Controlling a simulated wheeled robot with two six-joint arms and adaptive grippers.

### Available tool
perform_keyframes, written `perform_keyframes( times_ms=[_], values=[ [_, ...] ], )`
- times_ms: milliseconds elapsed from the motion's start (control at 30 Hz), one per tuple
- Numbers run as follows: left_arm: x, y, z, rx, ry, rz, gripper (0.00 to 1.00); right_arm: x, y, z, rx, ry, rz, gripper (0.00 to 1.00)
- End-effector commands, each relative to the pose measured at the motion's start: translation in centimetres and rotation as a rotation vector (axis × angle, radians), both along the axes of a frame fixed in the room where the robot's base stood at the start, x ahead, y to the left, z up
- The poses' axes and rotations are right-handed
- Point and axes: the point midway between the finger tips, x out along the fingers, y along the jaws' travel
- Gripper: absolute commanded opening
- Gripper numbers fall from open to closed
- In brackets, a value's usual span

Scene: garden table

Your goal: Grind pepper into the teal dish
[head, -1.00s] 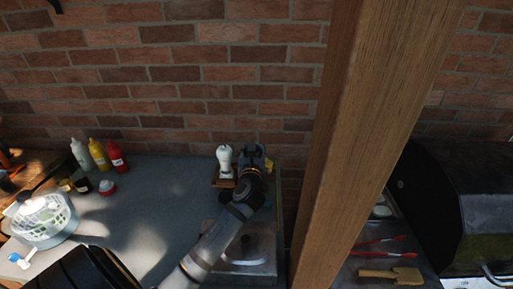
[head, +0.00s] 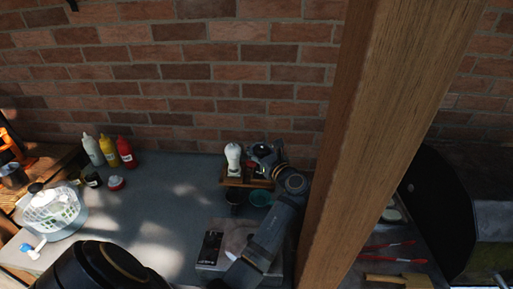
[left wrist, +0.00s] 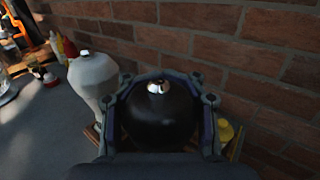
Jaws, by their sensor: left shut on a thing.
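My left gripper (head: 264,156) is at the small wooden rack (head: 236,182) by the brick wall. In the left wrist view my left gripper (left wrist: 162,100) is shut around a dark, rounded pepper mill (left wrist: 160,122) with a silver knob on top. The mill looks upright; I cannot tell whether it still rests on the rack. A white mill (head: 233,158) stands just to its left, and also shows in the left wrist view (left wrist: 93,78). The teal dish (head: 261,199) sits on the counter in front of the rack, beside my left arm. My right gripper is not in view.
A dark cup (head: 235,198) stands left of the dish. A wooden post (head: 385,140) rises right of my arm. The middle of the grey counter (head: 165,190) is mostly clear.

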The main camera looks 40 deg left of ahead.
Motion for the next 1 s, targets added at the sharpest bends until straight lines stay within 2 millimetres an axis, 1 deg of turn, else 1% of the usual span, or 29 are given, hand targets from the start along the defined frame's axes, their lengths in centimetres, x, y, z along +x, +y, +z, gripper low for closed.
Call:
perform_keyframes(
  times_ms=[467, 500, 667, 700, 1000],
  values=[
    [-0.05, 0.03, -0.10, -0.001, 0.002, 0.014, 0.01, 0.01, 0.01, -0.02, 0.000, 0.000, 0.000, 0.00],
    [-0.05, 0.03, -0.09, -0.001, 0.001, 0.014, 0.34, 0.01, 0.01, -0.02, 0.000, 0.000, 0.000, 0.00],
    [-0.05, 0.04, -0.05, -0.001, 0.000, 0.014, 0.56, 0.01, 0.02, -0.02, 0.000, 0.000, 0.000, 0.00],
    [-0.05, 0.04, -0.04, -0.001, 0.000, 0.014, 0.58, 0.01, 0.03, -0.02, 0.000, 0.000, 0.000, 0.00],
    [-0.04, 0.05, 0.01, 0.001, 0.000, 0.006, 0.58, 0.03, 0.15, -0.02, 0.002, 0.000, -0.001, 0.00]
  ],
)
